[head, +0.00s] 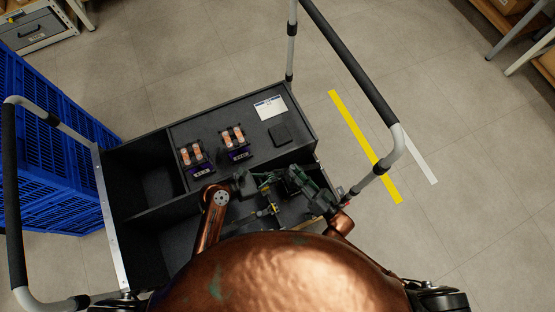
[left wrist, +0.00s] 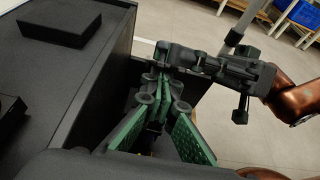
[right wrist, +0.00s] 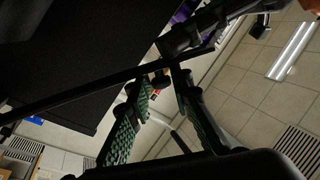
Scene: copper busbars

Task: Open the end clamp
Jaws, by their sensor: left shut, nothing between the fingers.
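I cannot make out the end clamp clearly in any view. Two busbar units, each with copper-coloured and white parts on a purple base, sit on the cart's dark top: the left unit (head: 194,157) and the right unit (head: 234,142). My left gripper (head: 268,183) is over the front compartments, its green-padded fingers together and empty; it also shows in the left wrist view (left wrist: 160,82). My right gripper (right wrist: 163,78) shows a narrow gap between its fingertips, with nothing clearly held. In the head view the two grippers are close together and hide much of what is beneath.
A small yellow item (head: 266,212) lies below the grippers. A black block (head: 280,134) and a white label card (head: 270,107) are on the cart top. Dark handrails (head: 350,60) rise at both sides. A blue crate stack (head: 50,150) stands left of the cart.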

